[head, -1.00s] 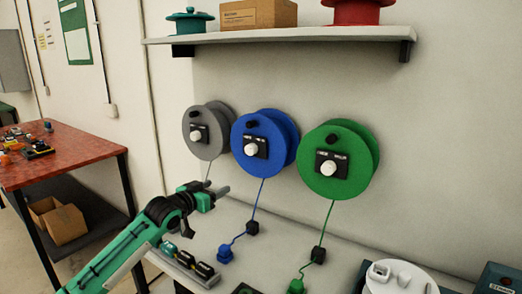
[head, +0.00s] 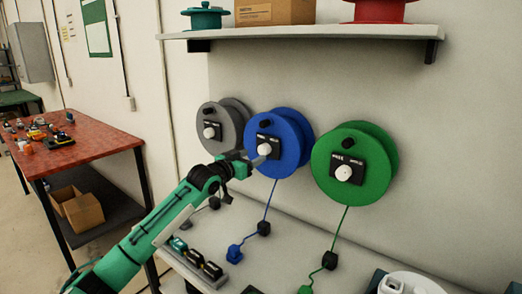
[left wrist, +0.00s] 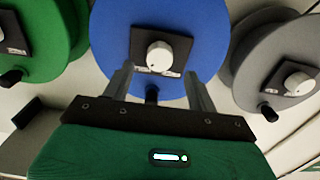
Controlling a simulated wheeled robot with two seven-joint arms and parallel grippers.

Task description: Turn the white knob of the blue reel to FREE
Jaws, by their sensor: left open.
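The blue reel (head: 289,128) hangs on the wall between a grey and a green reel. Its white knob (head: 264,149) sits on a black label plate; the lettering is too small to read. In the left wrist view the white knob (left wrist: 160,56) shows ahead of the fingers, between their lines. My left gripper (head: 257,160) is open and empty, just in front of the blue reel's lower left. In the left wrist view its two fingers (left wrist: 158,88) stand apart, short of the knob. My right gripper is not in view.
The grey reel (head: 237,112) and green reel (head: 333,187) flank the blue one closely, each with a white knob. A shelf (head: 330,33) runs above. The blue cord (head: 270,201) hangs to the bench. A red table (head: 95,143) stands at left.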

